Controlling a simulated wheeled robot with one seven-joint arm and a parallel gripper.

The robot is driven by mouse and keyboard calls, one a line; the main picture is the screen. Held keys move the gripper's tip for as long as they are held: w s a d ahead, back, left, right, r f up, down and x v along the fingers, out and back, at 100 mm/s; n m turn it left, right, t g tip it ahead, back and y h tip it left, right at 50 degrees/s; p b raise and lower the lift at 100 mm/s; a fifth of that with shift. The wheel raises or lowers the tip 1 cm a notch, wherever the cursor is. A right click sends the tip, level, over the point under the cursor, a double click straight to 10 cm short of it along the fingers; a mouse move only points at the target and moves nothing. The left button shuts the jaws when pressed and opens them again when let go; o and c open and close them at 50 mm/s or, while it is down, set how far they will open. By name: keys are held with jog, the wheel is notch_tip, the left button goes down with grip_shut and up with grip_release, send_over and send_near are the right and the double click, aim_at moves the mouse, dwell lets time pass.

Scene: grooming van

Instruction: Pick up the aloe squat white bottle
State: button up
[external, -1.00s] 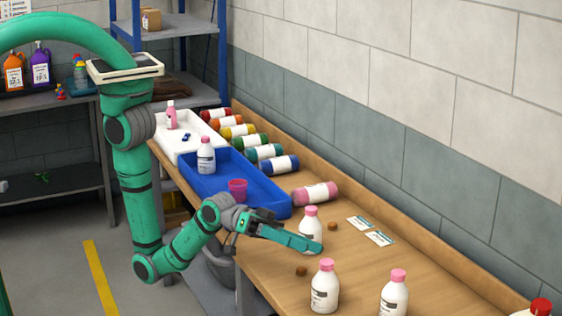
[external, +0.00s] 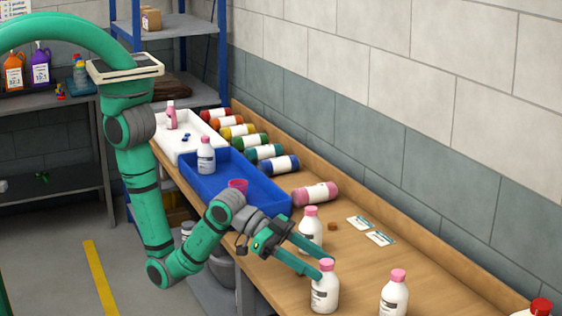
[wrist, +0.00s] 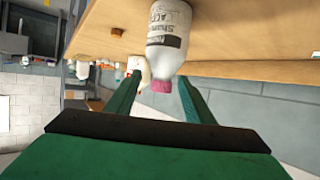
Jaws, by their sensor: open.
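Three squat white bottles with pink caps stand upright on the wooden bench: a rear one (external: 311,232), a front one (external: 324,291) and a front right one (external: 394,296). My gripper (external: 326,267) is open and empty, its fingertips at the cap of the front bottle in the external view. In the wrist view, a white bottle (wrist: 168,35) with a pink cap appears upside down, just beyond and between my open fingers (wrist: 162,88). Its label is partly legible, but I cannot be sure of the scent. Another white bottle (wrist: 138,67) shows behind the left finger.
A blue tray (external: 262,190) holds a white bottle (external: 206,155) and a pink cup (external: 238,184). A pink-ended bottle (external: 315,194) lies beside it. Cards (external: 380,239) and a small brown object (external: 332,226) lie on the bench.

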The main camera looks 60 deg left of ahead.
aim_at(332, 271)
jog(key=shift+w+r+x, duration=0.1)
jog(key=shift+w+x, duration=0.05)
jog(key=shift+x, duration=1.5)
jog(key=shift+w+r+x, duration=0.1)
jog(key=shift+x, duration=1.5)
jog(key=shift+c, duration=0.2)
jog(key=shift+a, duration=0.1)
grip_shut()
